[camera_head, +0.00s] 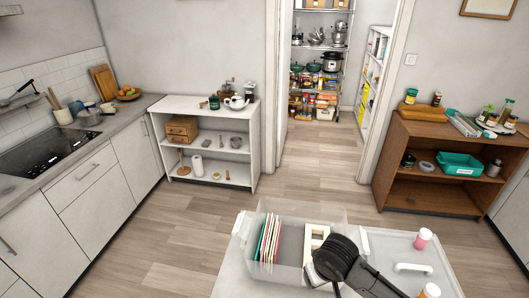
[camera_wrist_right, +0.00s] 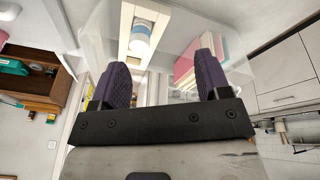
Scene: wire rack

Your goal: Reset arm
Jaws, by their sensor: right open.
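My right gripper shows in the right wrist view (camera_wrist_right: 161,62) with its two dark ridged fingers spread apart and nothing between them. In the head view my right arm reaches in at the bottom right, and its dark wrist covers the right part of a clear bin (camera_head: 290,262). Beyond the fingers in the wrist view are a cream frame-shaped thing (camera_wrist_right: 124,30), a white and blue jar (camera_wrist_right: 142,38) and pink and green upright sheets (camera_wrist_right: 187,62). Whether the fingers are inside the bin or above it I cannot tell. My left gripper is not in view.
The bin stands on a white surface (camera_head: 385,243) with coloured folders (camera_head: 268,238) in it. A white shelf (camera_head: 205,102) and brown shelf (camera_head: 430,195) stand behind, with open floor between.

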